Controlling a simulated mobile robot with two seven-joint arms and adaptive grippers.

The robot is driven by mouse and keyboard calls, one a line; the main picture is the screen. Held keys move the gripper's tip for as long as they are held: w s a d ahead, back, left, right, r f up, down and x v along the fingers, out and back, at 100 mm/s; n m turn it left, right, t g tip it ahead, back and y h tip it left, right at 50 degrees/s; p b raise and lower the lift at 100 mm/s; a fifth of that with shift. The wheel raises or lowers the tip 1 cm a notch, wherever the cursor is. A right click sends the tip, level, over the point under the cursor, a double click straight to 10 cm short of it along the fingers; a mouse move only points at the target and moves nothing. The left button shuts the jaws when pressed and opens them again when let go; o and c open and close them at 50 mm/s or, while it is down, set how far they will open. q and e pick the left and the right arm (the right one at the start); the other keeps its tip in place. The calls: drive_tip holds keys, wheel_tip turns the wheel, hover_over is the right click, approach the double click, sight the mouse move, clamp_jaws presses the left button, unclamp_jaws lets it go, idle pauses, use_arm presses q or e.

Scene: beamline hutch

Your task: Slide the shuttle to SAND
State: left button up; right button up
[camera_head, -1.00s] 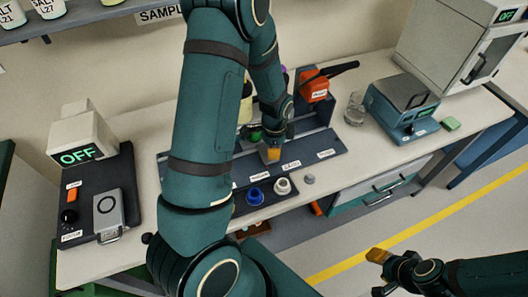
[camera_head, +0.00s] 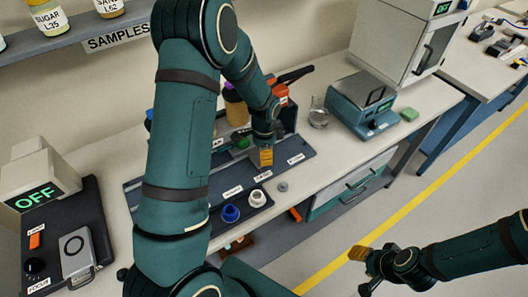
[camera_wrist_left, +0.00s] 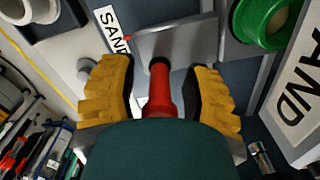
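The shuttle (camera_wrist_left: 195,42) shows in the left wrist view as a grey plate with a red, dark-tipped handle (camera_wrist_left: 160,95). A thin red pointer on it lies by a label reading SAND (camera_wrist_left: 113,32). My left gripper (camera_wrist_left: 160,80) has its yellow fingers on either side of the handle, with gaps visible on both sides. In the head view my left gripper (camera_head: 265,158) is low over the dark labelled rail (camera_head: 310,168) and hides most of the shuttle. My right gripper (camera_head: 358,253) is away from the bench at the lower right; its finger gap is unclear.
A blue ring (camera_head: 230,213) and a white ring (camera_head: 257,198) sit in front of the rail. A green ring (camera_wrist_left: 265,20) is close to the left gripper. A flask (camera_head: 318,115) and a blue balance (camera_head: 362,103) stand to the right. The aisle floor is clear.

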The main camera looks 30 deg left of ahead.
use_arm(q)
wheel_tip(320, 180, up, 12)
idle(0.6)
idle(0.5)
